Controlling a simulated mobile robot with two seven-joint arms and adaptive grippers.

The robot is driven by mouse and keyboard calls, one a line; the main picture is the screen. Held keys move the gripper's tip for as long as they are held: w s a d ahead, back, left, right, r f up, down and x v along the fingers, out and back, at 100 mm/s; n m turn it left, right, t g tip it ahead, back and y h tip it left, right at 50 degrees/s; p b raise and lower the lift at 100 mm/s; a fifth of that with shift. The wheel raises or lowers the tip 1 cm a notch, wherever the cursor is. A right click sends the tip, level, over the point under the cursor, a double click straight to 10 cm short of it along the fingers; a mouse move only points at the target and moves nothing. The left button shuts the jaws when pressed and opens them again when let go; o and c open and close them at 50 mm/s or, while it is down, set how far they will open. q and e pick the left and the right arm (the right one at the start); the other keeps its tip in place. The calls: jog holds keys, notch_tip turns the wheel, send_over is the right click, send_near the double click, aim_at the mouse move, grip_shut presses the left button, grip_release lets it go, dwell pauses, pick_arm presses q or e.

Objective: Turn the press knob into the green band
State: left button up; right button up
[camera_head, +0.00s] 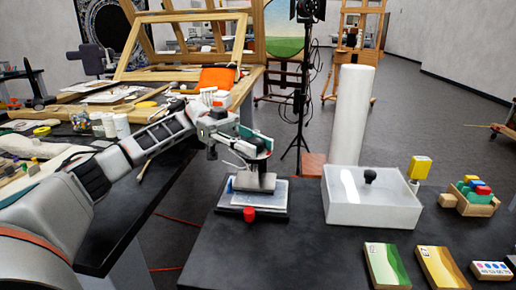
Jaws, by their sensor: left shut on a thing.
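The small press (262,184) stands near the left end of the dark table, with a grey metal upper part over a pale plate on a dark base. A small red piece (249,213) sits at the base's front. My left gripper (240,150) reaches in from the left and is shut at the top of the press, on what seems to be its knob. The fingers mostly hide the knob. A teal-green curved part (264,143) shows beside the fingers; I cannot tell where the knob points. My right gripper is out of view.
A white bin (368,204) with a black knob stands right of the press, with a tall white cylinder (352,115) behind it. A wooden crate of colored blocks (468,203) and several cards lie further right. A cluttered bench (120,185) lies under my left arm.

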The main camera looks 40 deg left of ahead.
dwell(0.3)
pick_arm(q)
jog(key=o, duration=1.1)
jog(key=shift+d, duration=0.15)
jog(key=shift+w+a, duration=0.15)
jog(key=shift+a, duration=1.1)
jog(key=shift+w+a, duration=0.2)
jog(key=shift+a, duration=1.1)
jog(key=shift+w+a, duration=0.15)
jog(key=shift+a, duration=1.1)
